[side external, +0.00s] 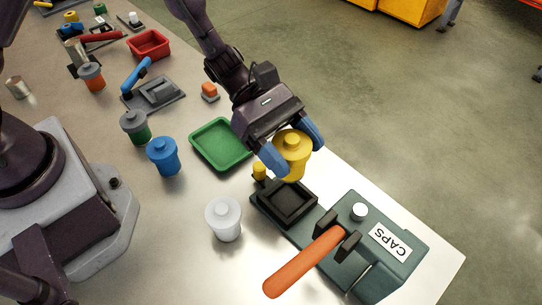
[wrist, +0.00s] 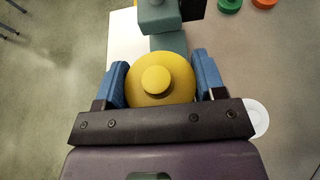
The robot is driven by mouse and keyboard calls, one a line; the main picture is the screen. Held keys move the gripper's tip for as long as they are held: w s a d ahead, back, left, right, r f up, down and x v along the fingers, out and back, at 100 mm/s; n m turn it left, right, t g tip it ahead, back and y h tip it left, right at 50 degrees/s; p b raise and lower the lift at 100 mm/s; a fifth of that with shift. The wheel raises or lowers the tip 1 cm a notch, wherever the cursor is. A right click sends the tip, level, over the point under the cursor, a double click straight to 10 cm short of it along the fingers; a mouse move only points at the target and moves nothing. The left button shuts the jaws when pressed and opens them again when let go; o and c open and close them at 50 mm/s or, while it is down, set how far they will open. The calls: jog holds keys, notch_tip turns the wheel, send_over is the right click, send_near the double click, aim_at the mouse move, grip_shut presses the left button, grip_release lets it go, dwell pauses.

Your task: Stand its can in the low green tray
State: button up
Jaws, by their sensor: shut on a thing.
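My gripper (side external: 286,150) has blue fingertips and is shut on a yellow can (side external: 292,146) with a round knob on top. In the wrist view the yellow can (wrist: 158,80) sits between the two fingers (wrist: 160,85), one on each side. In the side view the can is upright beside and partly over the black square recess (side external: 286,203) of the caps fixture. Whether its base touches anything is hard to tell. The low green tray (side external: 221,145) lies on the table to the left of my gripper and looks empty.
The dark green fixture marked CAPS (side external: 362,225) has an orange lever (side external: 303,262). A white can (side external: 223,218) stands in front. A blue can (side external: 163,156) and a grey-lidded green can (side external: 135,127) stand left of the tray. A red tray (side external: 149,45) is farther back.

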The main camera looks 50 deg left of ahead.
jog(key=shift+w+a+r, duration=0.15)
jog(key=shift+w+a, duration=0.1)
jog(key=shift+a, duration=0.1)
jog(key=a+f+n+t+y, duration=0.1)
jog(key=a+f+n+t, duration=0.15)
jog(key=a, duration=0.75)
jog(key=a+f+n+t, duration=0.1)
jog(key=a+n+t, duration=0.2)
jog(key=a, duration=0.7)
jog(key=shift+m+g, duration=0.25)
jog(key=shift+m, duration=0.3)
jog(key=shift+s+d+f, duration=0.1)
jog(key=shift+s+f, duration=0.05)
jog(key=shift+f, duration=1.15)
jog(key=shift+s+d+f, duration=0.1)
jog(key=shift+d+f, duration=0.05)
jog(key=shift+f, duration=1.15)
jog(key=shift+s+d+f, duration=0.1)
jog(key=shift+s+f, duration=0.05)
jog(key=shift+f, duration=1.15)
jog(key=shift+f, duration=0.1)
jog(key=o, duration=1)
